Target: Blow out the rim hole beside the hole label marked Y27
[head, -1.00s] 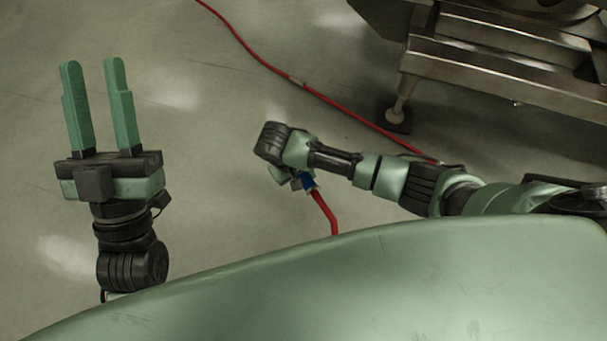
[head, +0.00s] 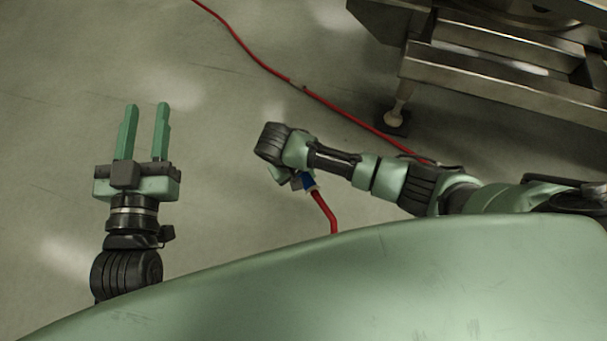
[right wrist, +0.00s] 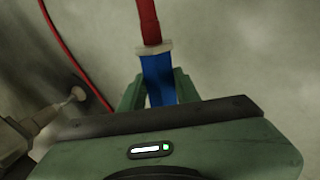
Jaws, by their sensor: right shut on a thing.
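My left gripper (head: 145,118) is at the left of the head view, with its two green fingers parallel, apart and empty. My right gripper (right wrist: 158,88) shows in the right wrist view, its green fingers on either side of a blue fitting (right wrist: 158,80) with a pale collar and a red hose (right wrist: 149,22). The blue fitting also shows in the head view (head: 309,183), below my right wrist, with the red hose (head: 324,211) running down behind my own green body. The fingertips of the right gripper are mostly hidden in the head view. No hole label or rim hole can be made out.
A metal stand (head: 490,70) with a levelling foot (head: 394,118) fills the upper right of the head view, with part of a round plate (head: 520,10) at the top edge. A red hose (head: 262,64) lies across the floor. The floor at upper left is clear.

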